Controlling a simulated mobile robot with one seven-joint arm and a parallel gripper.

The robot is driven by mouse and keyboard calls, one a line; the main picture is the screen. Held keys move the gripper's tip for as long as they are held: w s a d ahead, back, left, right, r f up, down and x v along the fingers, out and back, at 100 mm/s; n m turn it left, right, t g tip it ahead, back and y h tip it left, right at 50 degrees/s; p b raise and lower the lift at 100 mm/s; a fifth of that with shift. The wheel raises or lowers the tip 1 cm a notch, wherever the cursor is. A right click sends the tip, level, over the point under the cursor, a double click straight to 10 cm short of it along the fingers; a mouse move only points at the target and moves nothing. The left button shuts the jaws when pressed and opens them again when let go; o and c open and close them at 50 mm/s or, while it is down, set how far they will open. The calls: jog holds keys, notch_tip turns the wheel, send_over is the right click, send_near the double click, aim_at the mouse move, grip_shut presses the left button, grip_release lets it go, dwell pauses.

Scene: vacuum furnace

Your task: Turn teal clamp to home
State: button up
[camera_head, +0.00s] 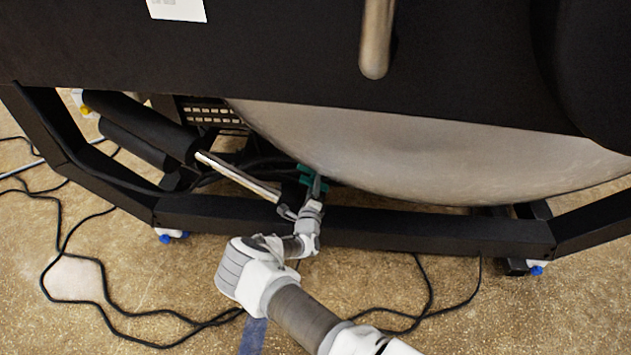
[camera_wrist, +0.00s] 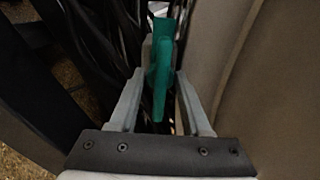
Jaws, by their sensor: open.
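The teal clamp (camera_head: 308,177) sits under the furnace's rounded metal shell, just behind the black frame beam. In the wrist view the teal clamp (camera_wrist: 161,65) is a long, narrow handle pointing toward me. My gripper (camera_head: 315,188) reaches over the beam to the clamp, and its tip partly covers it. In the wrist view my gripper (camera_wrist: 156,80) is open, with one finger on each side of the clamp's near end. I cannot tell whether either finger touches it. The far side of the clamp and its mount are hidden.
The black frame beam (camera_head: 400,228) runs under my arm. The curved metal shell (camera_head: 430,155) is close on the right, also in the wrist view (camera_wrist: 250,80). A silver rod (camera_head: 238,177) and dark cables (camera_wrist: 95,50) are close on the left. Loose cables lie on the floor.

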jog(key=shift+w+b, duration=0.5)
jog(key=shift+w, duration=1.3)
grip_shut()
